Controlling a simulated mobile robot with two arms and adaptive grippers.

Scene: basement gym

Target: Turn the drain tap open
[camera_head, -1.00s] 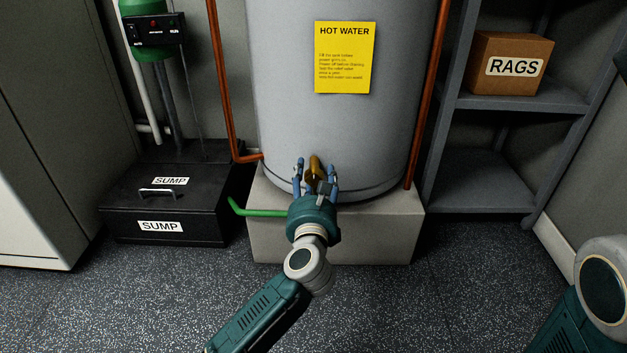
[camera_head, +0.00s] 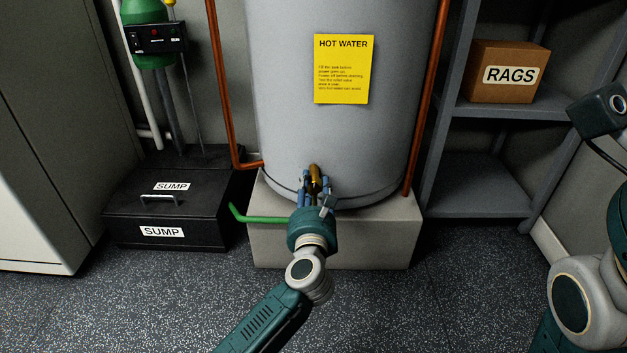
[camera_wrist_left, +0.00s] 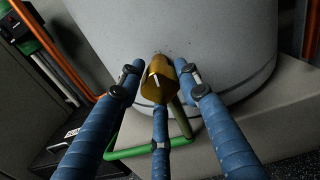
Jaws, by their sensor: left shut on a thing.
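The brass drain tap (camera_head: 315,176) sticks out low on the front of the grey hot water tank (camera_head: 335,135). In the left wrist view the tap (camera_wrist_left: 157,82) sits between my blue fingers, with a pale mark on its face. My left gripper (camera_head: 314,184) is shut on the tap, its fingers around it. A green hose (camera_head: 262,219) runs left from below the tap; it also shows in the left wrist view (camera_wrist_left: 125,152). The fingers hide part of the tap in the head view. My right gripper is not in view; only part of my right arm shows at the right edge.
The tank stands on a concrete plinth (camera_head: 375,245). Copper pipes (camera_head: 221,85) run up both sides. A black sump box (camera_head: 165,218) stands at left, and a grey shelf (camera_head: 480,198) with a rags box (camera_head: 508,72) at right. The floor in front is clear.

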